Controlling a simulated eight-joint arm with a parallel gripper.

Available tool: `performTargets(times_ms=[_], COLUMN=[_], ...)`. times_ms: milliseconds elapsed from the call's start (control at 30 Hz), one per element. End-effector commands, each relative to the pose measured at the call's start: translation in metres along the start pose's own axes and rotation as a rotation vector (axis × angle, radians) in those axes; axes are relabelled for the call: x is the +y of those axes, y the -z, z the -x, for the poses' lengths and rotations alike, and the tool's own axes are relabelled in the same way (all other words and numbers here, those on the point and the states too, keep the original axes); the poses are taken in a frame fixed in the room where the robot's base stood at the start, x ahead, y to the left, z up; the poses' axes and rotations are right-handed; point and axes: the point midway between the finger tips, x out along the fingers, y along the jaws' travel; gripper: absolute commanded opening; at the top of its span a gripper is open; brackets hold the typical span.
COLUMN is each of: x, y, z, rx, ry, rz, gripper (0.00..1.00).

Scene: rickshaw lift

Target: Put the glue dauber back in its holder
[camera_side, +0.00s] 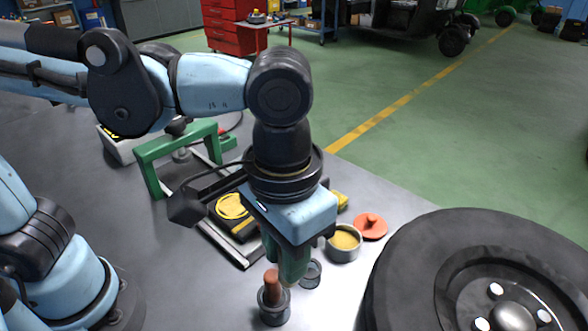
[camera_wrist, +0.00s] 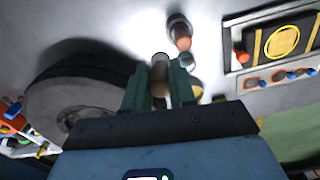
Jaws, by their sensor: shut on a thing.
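My gripper (camera_side: 290,268) points down with its green fingers, which are shut on the glue dauber. In the wrist view the dauber (camera_wrist: 160,75) is a brown cylinder with a greyish end, upright between the two fingers. The fingers hide most of it in the side view. Just below and right of the fingers stands a small clear cup-like holder (camera_side: 311,274), and it looks empty. Just left, a similar dark-rimmed holder (camera_side: 272,314) has a brown-orange handled tool (camera_side: 272,286) standing in it. I cannot tell whether the dauber touches either holder.
An open tin of yellow glue (camera_side: 343,243) and its orange knobbed lid (camera_side: 371,226) stand right of my gripper. A large black wheel (camera_side: 425,262) takes up the right. A tray (camera_side: 243,261) with a yellow-topped item and a green frame (camera_side: 150,172) lie behind left.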

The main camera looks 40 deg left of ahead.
Motion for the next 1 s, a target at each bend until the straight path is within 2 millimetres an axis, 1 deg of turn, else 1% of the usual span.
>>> performTargets(times_ms=[33, 100, 167, 233, 367, 600, 700, 833, 1000], x=[0.007, 0.012, 0.014, 0.013, 0.0, -0.029, -0.039, -0.048, -0.051], y=[-0.005, -0.009, -0.01, -0.007, 0.011, 0.053, 0.067, 0.08, 0.084], z=[0.001, 0.001, 0.0, -0.003, -0.016, -0.046, -0.057, -0.066, -0.074], rx=[0.0, 0.0, 0.0, 0.0, 0.0, 0.0, 0.0, 0.0, 0.0], ry=[0.0, 0.0, 0.0, 0.0, 0.0, 0.0, 0.0, 0.0, 0.0], rz=[-0.008, -0.01, -0.009, -0.006, 0.0, -0.002, -0.003, -0.007, -0.009], gripper=[0.0, 0.0, 0.0, 0.0, 0.0, 0.0, 0.0, 0.0, 0.0])
